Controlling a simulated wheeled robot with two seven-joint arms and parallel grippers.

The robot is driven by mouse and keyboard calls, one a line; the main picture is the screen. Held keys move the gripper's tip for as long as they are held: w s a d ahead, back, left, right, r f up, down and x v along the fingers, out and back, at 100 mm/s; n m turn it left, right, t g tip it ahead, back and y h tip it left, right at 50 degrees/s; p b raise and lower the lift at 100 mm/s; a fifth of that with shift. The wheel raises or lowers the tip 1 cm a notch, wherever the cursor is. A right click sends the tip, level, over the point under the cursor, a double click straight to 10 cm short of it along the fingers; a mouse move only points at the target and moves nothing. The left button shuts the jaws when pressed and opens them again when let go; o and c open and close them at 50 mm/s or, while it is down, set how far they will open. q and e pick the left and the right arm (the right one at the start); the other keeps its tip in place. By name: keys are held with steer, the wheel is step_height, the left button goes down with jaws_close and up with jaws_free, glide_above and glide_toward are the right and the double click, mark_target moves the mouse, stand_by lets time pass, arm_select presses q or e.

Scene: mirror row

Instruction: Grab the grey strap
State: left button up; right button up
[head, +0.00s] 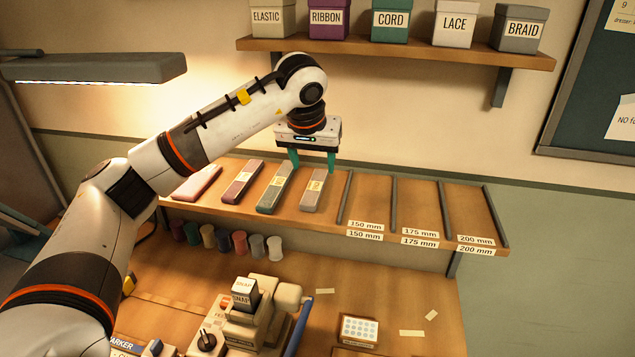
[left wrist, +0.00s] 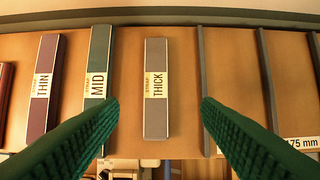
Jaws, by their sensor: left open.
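The grey strap (head: 315,189) lies on the tilted wooden shelf, with a pale label. In the left wrist view the grey strap (left wrist: 156,88) reads THICK and lies between my green fingertips, apart from both. My left gripper (head: 313,160) is open and empty, above the shelf near the far end of the grey strap. Its two fingers also show in the left wrist view (left wrist: 160,112). A teal strap (head: 274,188) marked MID lies just left of the grey one, and the left finger overlaps its lower part in the left wrist view. My right gripper is not in view.
A purple strap (head: 243,181) and a reddish strap (head: 197,184) lie further left. Dark dividers (head: 393,205) split the right of the shelf (head: 290,215) into empty slots marked 150, 175 and 200 mm. Labelled boxes (head: 390,20) stand on a shelf above.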

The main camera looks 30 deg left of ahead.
mark_target(314, 189)
arm_select(q)
steer(key=x, duration=0.2)
steer(key=shift+a+f+p, duration=0.1)
steer(key=shift+f+p, duration=0.2)
steer(key=shift+w+f+p, duration=0.2)
steer(key=shift+f+p, duration=0.1)
steer(key=shift+f, duration=0.1)
steer(key=x, duration=0.1)
steer(key=p+x, duration=0.1)
steer(key=x, duration=0.1)
steer(key=shift+s+a+f+p, duration=0.25)
steer(key=shift+f+p, duration=0.05)
steer(key=shift+w+f, duration=0.2)
steer(key=shift+f, duration=0.2)
steer(key=c, duration=1.1)
